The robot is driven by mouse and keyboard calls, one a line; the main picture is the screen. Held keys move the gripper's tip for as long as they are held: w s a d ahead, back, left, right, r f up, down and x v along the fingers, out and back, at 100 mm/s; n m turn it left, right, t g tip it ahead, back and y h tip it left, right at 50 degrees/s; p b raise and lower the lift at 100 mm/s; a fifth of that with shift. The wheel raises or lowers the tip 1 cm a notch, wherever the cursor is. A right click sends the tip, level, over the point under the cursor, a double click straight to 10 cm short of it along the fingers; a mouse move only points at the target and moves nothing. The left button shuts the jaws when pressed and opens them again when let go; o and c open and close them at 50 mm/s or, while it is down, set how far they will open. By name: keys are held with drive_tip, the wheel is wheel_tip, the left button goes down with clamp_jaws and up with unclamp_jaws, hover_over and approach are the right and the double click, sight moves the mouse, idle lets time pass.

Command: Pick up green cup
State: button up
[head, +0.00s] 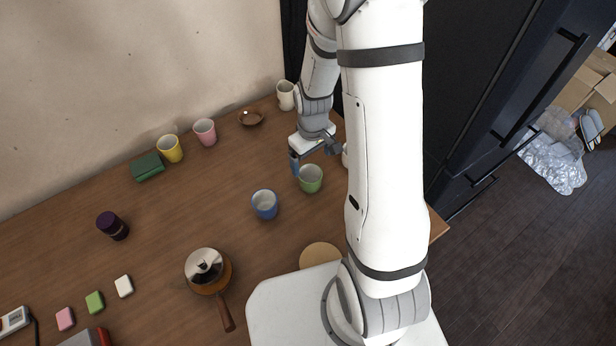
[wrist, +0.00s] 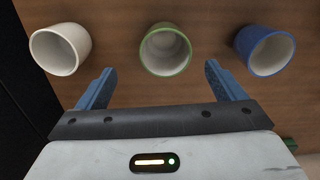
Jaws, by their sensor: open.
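The green cup (head: 311,178) stands upright on the wooden table, just in front of my gripper in the head view. Its inside is pale. In the wrist view the green cup (wrist: 165,50) is at the top centre, beyond the fingertips and between their lines. My gripper (wrist: 158,80) is open and empty, with its two blue fingers spread wide. In the head view my gripper (head: 314,155) is above the table, close to the green cup.
A blue cup (wrist: 265,50) stands right of the green cup and a white cup (wrist: 60,49) stands left of it in the wrist view.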

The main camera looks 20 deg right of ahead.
hover_over(310, 175)
drive_tip(key=s, duration=0.3)
drive_tip(key=f, duration=0.5)
drive_tip(key=shift+w+a+f+p, duration=0.2)
drive_tip(key=shift+a+f+p, duration=0.15)
drive_tip(key=shift+p, duration=0.05)
drive_tip(key=shift+f, duration=0.7)
drive_tip(key=c, duration=1.1)
drive_tip(key=shift+r, duration=0.1)
drive_tip(key=shift+c, duration=0.2)
